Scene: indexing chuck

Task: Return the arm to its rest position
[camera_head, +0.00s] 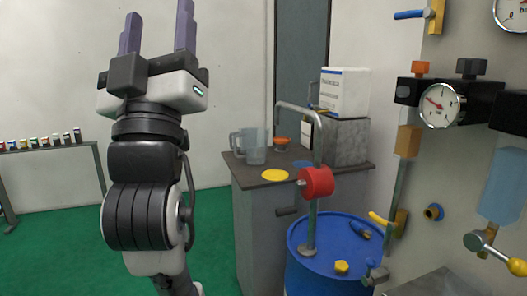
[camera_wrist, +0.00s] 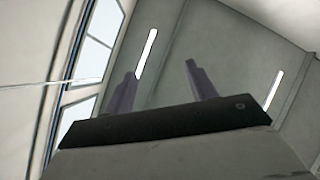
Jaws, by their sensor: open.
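My gripper (camera_head: 157,35) points straight up at the upper left of the head view. Its two purple-grey fingers stand wide apart with nothing between them. My arm rises upright beneath it in front of the pale wall. In the wrist view my gripper (camera_wrist: 160,90) shows its two fingers against the ceiling and upper walls, empty. My gripper touches nothing.
A blue drum (camera_head: 330,265) with a pipe and red cylinder (camera_head: 316,181) stands right of my arm. Behind is a grey cabinet (camera_head: 250,220) bearing a clear jug (camera_head: 255,147) and white box (camera_head: 345,92). A gauge panel (camera_head: 450,170) fills the right. Green floor (camera_head: 60,235) is open at left.

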